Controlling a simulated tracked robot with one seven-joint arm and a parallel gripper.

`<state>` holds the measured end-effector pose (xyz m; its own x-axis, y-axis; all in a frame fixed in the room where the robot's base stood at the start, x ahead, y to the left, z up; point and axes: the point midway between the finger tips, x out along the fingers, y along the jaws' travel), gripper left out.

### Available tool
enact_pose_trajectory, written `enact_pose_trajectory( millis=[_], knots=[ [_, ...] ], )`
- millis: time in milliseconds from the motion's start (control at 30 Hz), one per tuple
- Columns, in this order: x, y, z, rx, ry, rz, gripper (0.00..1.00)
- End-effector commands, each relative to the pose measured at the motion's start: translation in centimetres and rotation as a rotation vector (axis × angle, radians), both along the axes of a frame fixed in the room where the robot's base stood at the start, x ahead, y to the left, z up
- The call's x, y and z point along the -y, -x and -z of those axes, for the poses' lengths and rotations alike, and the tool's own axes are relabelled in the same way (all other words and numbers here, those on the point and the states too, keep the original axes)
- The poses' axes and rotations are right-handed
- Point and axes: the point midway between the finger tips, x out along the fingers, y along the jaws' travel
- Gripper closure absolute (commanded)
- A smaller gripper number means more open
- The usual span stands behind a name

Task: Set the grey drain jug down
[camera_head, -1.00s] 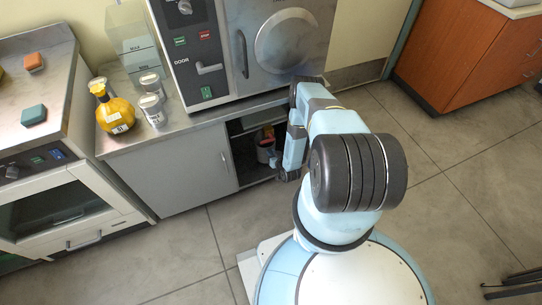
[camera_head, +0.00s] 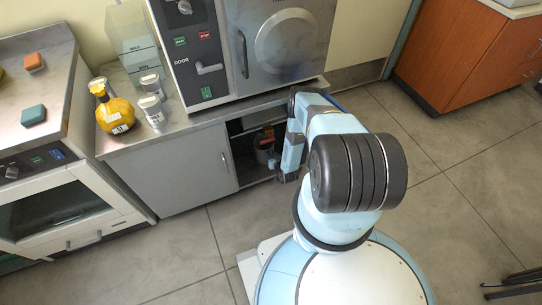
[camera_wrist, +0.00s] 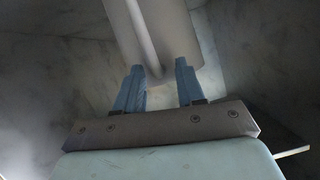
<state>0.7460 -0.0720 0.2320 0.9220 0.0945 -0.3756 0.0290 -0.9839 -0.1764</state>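The grey drain jug (camera_wrist: 178,28) fills the top middle of the wrist view as a smooth grey body with a pale upright ridge, probably its handle. My gripper (camera_wrist: 160,70) has two blue fingers standing well apart, with the ridge's lower end between them. I see space beside the ridge, so the fingers look open, not clamped. In the head view, the jug (camera_head: 263,151) is small and dim inside the open cabinet, its base hard to see. My gripper (camera_head: 273,165) is just in front of it, partly hidden by my arm.
The cabinet (camera_head: 185,172) stands under the incubator (camera_head: 270,45), its right bay open and dark. A red object (camera_head: 269,131) shows in the bay near the jug. A yellow bottle (camera_head: 114,112) and white-lidded pots (camera_head: 152,108) are on the top.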

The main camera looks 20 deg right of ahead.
Motion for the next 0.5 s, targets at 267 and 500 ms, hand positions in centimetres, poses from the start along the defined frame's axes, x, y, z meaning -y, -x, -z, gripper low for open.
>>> enact_pose_trajectory(
  millis=[267,500],
  knots=[
    [0.0,0.1,0.0,0.0,0.0,0.0,0.58],
    [0.2,2.2,-0.9,-0.002,0.0,0.0,0.58]
  ],
)
